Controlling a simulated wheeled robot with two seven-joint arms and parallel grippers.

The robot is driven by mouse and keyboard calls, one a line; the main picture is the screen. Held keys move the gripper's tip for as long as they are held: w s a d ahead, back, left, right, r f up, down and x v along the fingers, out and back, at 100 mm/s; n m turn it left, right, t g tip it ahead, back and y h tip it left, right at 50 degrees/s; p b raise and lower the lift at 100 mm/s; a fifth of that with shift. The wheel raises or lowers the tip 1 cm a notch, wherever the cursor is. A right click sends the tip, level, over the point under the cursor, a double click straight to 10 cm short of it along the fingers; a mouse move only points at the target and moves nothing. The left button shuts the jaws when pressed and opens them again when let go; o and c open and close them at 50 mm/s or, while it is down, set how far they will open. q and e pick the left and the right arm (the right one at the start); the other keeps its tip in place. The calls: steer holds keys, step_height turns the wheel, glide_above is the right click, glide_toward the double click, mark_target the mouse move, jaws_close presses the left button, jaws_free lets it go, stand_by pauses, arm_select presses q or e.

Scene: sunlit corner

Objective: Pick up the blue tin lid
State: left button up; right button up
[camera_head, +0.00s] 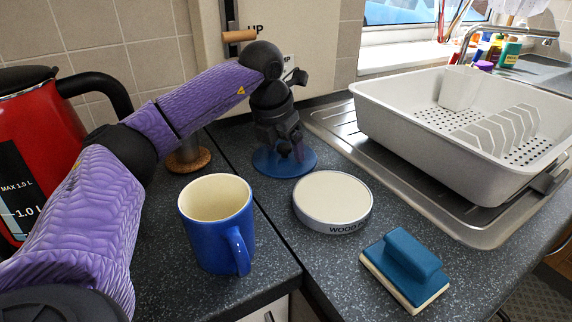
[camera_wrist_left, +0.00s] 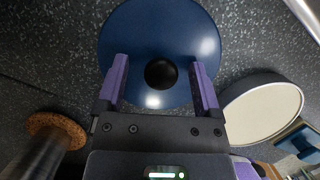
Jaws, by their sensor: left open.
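The blue tin lid (camera_head: 268,166) is a round blue disc lying on the dark speckled counter, behind the mug. In the left wrist view the lid (camera_wrist_left: 160,28) shows its black round knob (camera_wrist_left: 161,74) at the centre. My left gripper (camera_head: 291,151) points down over the lid in the head view and partly hides it. In the left wrist view its two purple fingers (camera_wrist_left: 160,65) are open, one on each side of the knob, with clear gaps. Whether the fingertips are level with the knob or above it, I cannot tell. My right gripper is not in view.
A blue mug (camera_head: 232,232) stands in front of the lid, and a round white-topped tin (camera_head: 333,200) stands to its right. A blue scrubber (camera_head: 405,268) lies nearer. A cork-based stand (camera_head: 188,160) is close left. A grey dish rack (camera_head: 400,115) and red kettle (camera_head: 42,125) flank the counter.

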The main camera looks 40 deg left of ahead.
arm_select(q)
jaws_close()
